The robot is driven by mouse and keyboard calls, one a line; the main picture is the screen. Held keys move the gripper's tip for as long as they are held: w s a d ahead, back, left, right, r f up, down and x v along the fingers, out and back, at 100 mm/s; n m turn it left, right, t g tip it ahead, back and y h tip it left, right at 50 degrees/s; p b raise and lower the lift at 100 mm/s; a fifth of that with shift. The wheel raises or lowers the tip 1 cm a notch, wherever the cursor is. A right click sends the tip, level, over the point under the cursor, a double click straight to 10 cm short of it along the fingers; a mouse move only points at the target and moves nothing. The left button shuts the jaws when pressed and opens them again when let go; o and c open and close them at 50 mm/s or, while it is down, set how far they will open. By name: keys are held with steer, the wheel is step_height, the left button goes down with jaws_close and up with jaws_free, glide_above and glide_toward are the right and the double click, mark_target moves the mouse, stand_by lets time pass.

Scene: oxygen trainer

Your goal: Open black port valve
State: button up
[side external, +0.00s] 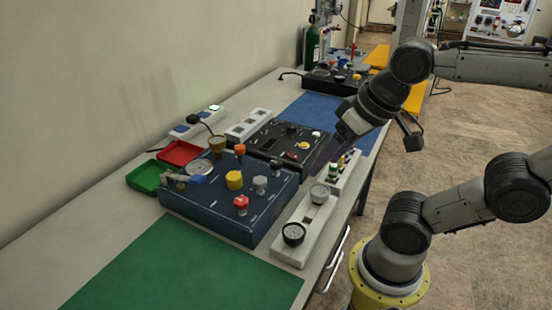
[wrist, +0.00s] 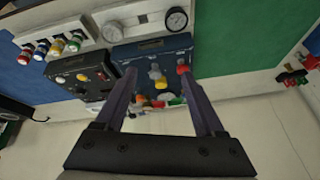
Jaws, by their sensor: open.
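The blue valve box (side external: 215,208) sits on the bench with several coloured knobs on top. A black knob (side external: 275,166) stands near its back right corner and looks like the black port valve; I cannot tell its turn position. My gripper (side external: 317,160) is open and empty, above and to the right of the box in the side view, apart from the knob. In the wrist view the open fingers (wrist: 158,74) frame the box (wrist: 178,46) with its grey knob (wrist: 153,68), yellow knob (wrist: 161,83) and red knob (wrist: 182,69). The black knob is not clear there.
A white panel with two gauges (side external: 319,193) lies right of the box. A black panel (side external: 267,146) stands behind it. Red (side external: 181,152) and green (side external: 143,178) trays lie left.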

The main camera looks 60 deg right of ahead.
steer(key=w+d+r+m+g, duration=0.1)
steer(key=w+r+m, duration=0.3)
steer(key=m, duration=0.1)
steer(key=m+g, duration=0.4)
steer(key=m, duration=0.3)
glide_above(276, 162)
step_height(276, 162, down, 4)
steer(key=r, duration=0.1)
step_height(276, 162, down, 14)
steer(key=shift+a+f, duration=0.1)
jaws_close()
